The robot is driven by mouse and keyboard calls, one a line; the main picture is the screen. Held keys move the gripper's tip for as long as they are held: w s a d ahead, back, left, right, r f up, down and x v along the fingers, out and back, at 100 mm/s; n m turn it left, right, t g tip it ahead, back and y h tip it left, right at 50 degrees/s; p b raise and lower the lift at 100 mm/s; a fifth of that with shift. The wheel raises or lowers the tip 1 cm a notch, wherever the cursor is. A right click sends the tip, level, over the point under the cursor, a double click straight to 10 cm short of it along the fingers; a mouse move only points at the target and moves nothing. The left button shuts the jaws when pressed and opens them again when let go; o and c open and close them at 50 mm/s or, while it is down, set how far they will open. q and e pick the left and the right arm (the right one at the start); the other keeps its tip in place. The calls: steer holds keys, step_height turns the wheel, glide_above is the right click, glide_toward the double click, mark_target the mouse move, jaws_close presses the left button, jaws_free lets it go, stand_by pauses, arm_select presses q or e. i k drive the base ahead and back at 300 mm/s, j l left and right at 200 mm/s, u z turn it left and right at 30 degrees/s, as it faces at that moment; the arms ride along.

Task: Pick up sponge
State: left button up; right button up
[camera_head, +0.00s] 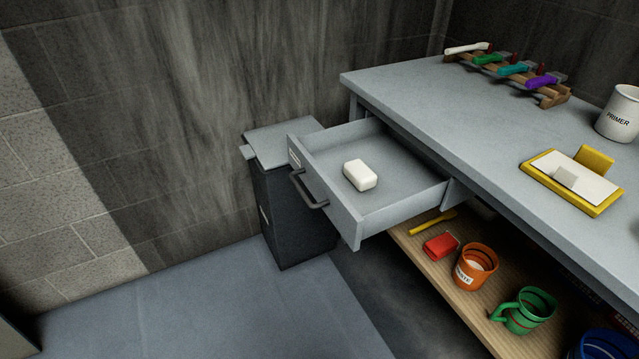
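A small white rounded block (360,175), which looks like the sponge, lies in the open grey drawer (405,197) under the worktop. It lies flat on the drawer bottom, apart from the walls. A red block (440,245) lies on the wooden shelf below; I cannot tell what it is. Neither of my grippers is in view.
The worktop (440,105) carries a tool rack (548,97), a primer can (619,115) and a yellow tray (573,180). A dark lidded bin (295,220) stands beside the drawer. The shelf (425,260) holds an orange bucket (475,267) and a green mug (525,311). The floor (200,310) at left is clear.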

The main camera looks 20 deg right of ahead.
mark_target(358, 173)
steer(key=z, duration=2.9)
steer(key=u, duration=1.9)
steer(key=i+j+z, duration=0.6)
steer(key=i+j, duration=0.25)
steer(key=j, duration=0.1)
